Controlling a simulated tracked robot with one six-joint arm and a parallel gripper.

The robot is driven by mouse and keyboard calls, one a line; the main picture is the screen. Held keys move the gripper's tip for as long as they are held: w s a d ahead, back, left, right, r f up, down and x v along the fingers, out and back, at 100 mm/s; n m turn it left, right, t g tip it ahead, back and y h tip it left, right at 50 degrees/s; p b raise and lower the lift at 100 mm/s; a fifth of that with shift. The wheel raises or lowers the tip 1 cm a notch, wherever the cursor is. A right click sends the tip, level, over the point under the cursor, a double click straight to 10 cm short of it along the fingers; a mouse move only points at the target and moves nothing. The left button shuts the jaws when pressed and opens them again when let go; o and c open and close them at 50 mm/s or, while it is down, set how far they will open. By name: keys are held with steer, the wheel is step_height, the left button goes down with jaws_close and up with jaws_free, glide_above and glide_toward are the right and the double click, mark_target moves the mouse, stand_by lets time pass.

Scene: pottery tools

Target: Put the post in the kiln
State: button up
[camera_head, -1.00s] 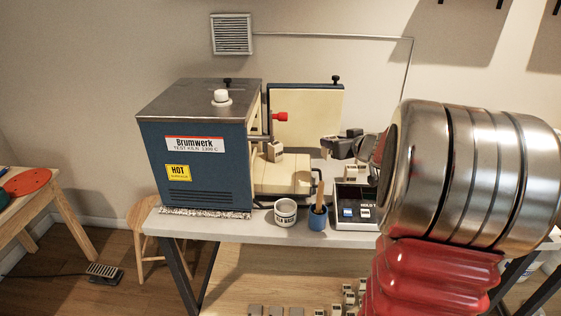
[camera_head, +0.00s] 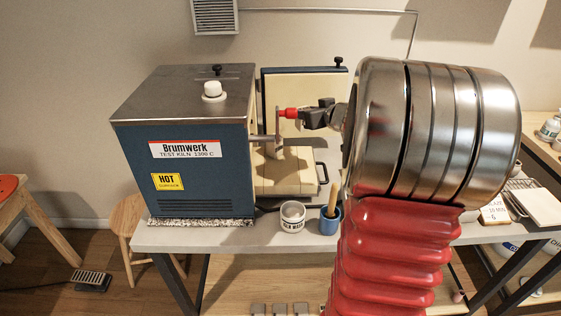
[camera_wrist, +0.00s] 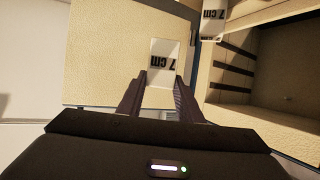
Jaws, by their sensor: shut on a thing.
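In the head view my gripper (camera_head: 304,115) is near the kiln's open side; I cannot make out the held post there. The kiln (camera_head: 185,192) is a blue box with "Brumwerk" and "HOT" labels. Its grooved cream interior (camera_wrist: 240,72) shows at the right in the wrist view, beside the held post.
The cream-lined kiln door (camera_head: 305,87) stands behind. A white jar (camera_head: 292,217) and a blue cup (camera_head: 329,224) with a wooden handle stand on the grey bench in front.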

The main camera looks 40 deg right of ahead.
steer(key=shift+f, duration=0.1)
glide_above(305, 157)
steer(key=shift+f, duration=3)
steer(key=shift+f, duration=0.1)
steer(key=shift+f, duration=1.8)
steer(key=shift+f, duration=0.1)
steer(key=o, duration=1.1)
steer(key=shift+o, duration=0.2)
steer(key=shift+s+a+r, duration=0.1)
steer(key=shift+s+r, duration=0.25)
steer(key=shift+s, duration=0.1)
steer(key=v, duration=1.1)
